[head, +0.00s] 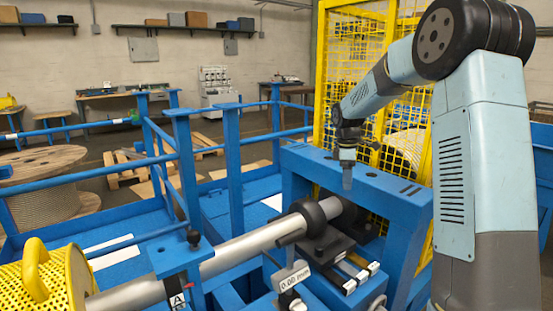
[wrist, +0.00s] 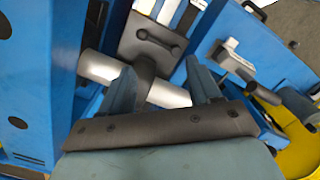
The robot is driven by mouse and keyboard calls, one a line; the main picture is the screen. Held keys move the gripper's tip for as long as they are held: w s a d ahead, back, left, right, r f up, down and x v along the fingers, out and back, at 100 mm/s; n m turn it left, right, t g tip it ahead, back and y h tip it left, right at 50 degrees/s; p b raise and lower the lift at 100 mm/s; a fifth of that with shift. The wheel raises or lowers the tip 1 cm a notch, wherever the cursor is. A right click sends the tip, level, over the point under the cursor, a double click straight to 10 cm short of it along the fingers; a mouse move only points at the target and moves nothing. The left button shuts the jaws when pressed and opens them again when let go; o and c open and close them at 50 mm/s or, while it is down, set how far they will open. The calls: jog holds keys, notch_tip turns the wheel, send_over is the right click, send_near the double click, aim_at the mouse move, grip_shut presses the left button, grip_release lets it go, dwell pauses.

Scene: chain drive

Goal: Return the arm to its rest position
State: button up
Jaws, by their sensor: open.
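My arm rises on the right of the head view and reaches left over the blue machine frame (head: 385,195). My gripper (head: 347,180) points down just above the frame's top beam, seen small and edge-on. In the wrist view my gripper (wrist: 165,85) has its two fingers spread apart. The grey shaft (wrist: 105,68) with its dark collar (wrist: 145,65) shows beyond and between the fingers. Nothing is visibly held. In the head view the shaft (head: 245,247) runs below and left of my gripper, with a black collar (head: 308,217) around it.
A yellow mesh guard (head: 360,70) stands close behind my arm. A black slide block (head: 325,252) and a readout marked 0.00 mm (head: 291,275) sit beside the shaft. Blue railings (head: 190,160) and a yellow perforated guard (head: 45,282) are at left. Open air lies above the railings.

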jog(key=s+r+m+t, duration=0.1)
jog(key=s+r+m, duration=0.2)
jog(key=s+r, duration=0.45)
jog(key=s+r+m+t, duration=0.2)
jog(key=s+r+m, duration=0.25)
jog(key=s, duration=0.65)
jog(key=s+m+t, duration=0.3)
jog(key=s+m, duration=0.4)
jog(key=s, duration=1.3)
jog(key=shift+s+a+f+y, duration=0.15)
jog(key=shift+a+y, duration=0.05)
jog(key=shift+y, duration=0.2)
